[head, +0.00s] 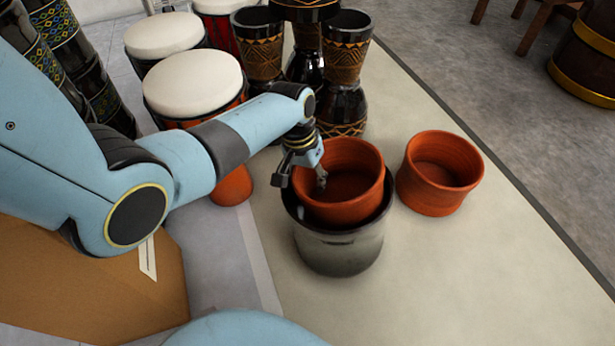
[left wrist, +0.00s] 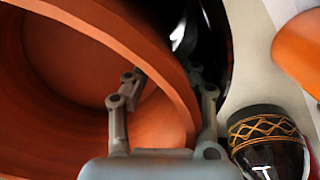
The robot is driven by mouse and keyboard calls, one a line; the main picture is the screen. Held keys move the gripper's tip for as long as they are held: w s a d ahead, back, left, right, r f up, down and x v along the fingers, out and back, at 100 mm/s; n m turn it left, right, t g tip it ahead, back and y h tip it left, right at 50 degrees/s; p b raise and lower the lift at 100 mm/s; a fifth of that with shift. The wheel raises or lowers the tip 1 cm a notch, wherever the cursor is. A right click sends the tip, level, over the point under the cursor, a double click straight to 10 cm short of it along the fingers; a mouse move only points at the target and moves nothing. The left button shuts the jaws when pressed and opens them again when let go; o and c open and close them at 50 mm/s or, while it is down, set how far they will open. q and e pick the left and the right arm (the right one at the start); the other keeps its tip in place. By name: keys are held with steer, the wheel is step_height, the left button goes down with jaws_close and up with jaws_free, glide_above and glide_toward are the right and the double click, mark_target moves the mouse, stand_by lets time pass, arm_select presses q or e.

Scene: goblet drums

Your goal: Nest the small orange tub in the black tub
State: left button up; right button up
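An orange tub (head: 352,208) sits inside the black tub (head: 340,254), its rim standing above the black rim. A second orange tub (head: 440,178) stands apart, just to the right. My left gripper (head: 300,180) is at the left side of the nested tub's rim. In the left wrist view one finger is inside the orange tub (left wrist: 70,60) and the other is outside, with the wall between them. The fingers look spread, not pressed on the wall. How deep the nested tub's base sits is hidden. My right gripper is not in view.
White-topped drums (head: 195,84) and dark goblet drums (head: 342,80) stand behind and left of the tubs. A cardboard box (head: 90,285) lies at lower left. The pale table (head: 450,280) is clear in front and to the right.

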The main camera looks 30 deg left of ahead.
arm_select(q)
steer(key=o, duration=0.4)
steer(key=shift+s+d+f, duration=0.4)
steer(key=shift+s+f, duration=0.3)
steer(key=shift+f, duration=0.15)
steer(key=shift+o, duration=0.2)
steer(key=shift+a, duration=0.4)
steer(key=r, duration=0.4)
steer(key=a+r, duration=0.1)
steer(key=r, duration=0.4)
steer(key=w+r, duration=0.1)
steer(key=r, duration=0.3)
steer(key=shift+w+a+r, duration=0.1)
steer(key=shift+a+r, duration=0.15)
steer(key=shift+a, duration=0.15)
